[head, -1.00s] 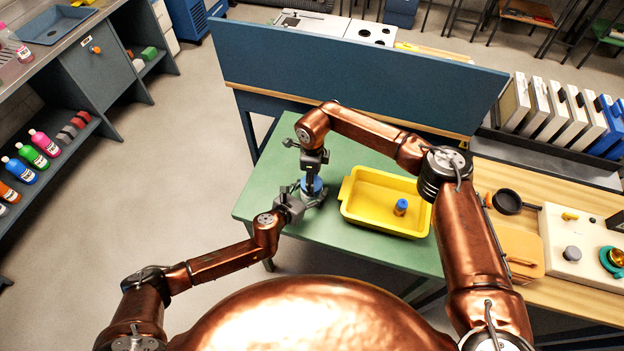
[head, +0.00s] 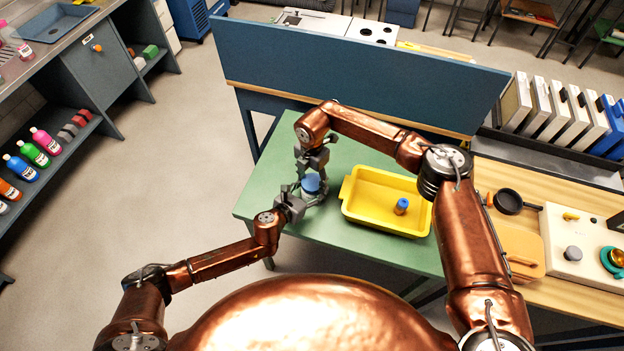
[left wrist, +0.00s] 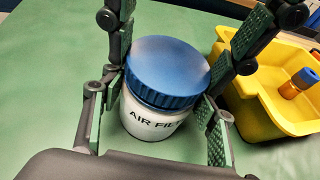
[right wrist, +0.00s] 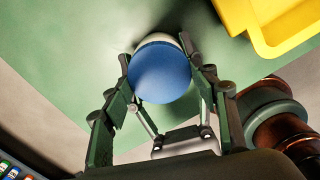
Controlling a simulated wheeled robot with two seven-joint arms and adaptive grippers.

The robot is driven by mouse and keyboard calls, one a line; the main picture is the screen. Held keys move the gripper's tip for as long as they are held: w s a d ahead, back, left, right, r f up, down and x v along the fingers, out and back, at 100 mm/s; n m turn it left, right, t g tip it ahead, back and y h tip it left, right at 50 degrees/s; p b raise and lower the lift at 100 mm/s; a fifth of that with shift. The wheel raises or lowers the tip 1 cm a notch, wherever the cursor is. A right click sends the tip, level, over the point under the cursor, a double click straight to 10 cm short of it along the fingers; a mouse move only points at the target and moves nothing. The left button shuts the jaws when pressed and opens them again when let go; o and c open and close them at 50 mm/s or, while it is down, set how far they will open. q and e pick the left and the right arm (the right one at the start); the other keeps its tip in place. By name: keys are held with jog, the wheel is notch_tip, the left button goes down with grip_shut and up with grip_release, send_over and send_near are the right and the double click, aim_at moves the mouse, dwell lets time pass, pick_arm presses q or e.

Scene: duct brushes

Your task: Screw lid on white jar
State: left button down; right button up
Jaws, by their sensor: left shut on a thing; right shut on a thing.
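The white jar (left wrist: 150,120), lettered "AIR FIL…", stands upright on the green table with a blue lid (left wrist: 168,70) on its top. The lid looks level; how tight it is cannot be told. My left gripper (left wrist: 160,118) is shut on the jar's white body, one finger on each side. My right gripper (right wrist: 163,68) comes from above and is shut on the lid, its fingers at opposite sides of the rim. In the head view the blue lid (head: 311,184) shows between my left gripper (head: 304,197) and right gripper (head: 311,176).
A yellow tray (head: 357,212) stands just right of the jar, with a small blue-topped orange item (head: 401,206) in it. A blue panel (head: 350,75) rises behind the green table (head: 262,195). The table is clear left of the jar.

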jog(key=m, duration=0.6)
jog(key=shift+w, duration=0.15)
jog(key=m, duration=0.5)
jog(key=o, duration=0.9)
jog(key=shift+o, duration=0.2)
jog(key=shift+r, duration=2.25)
jog(key=shift+c, duration=0.4)
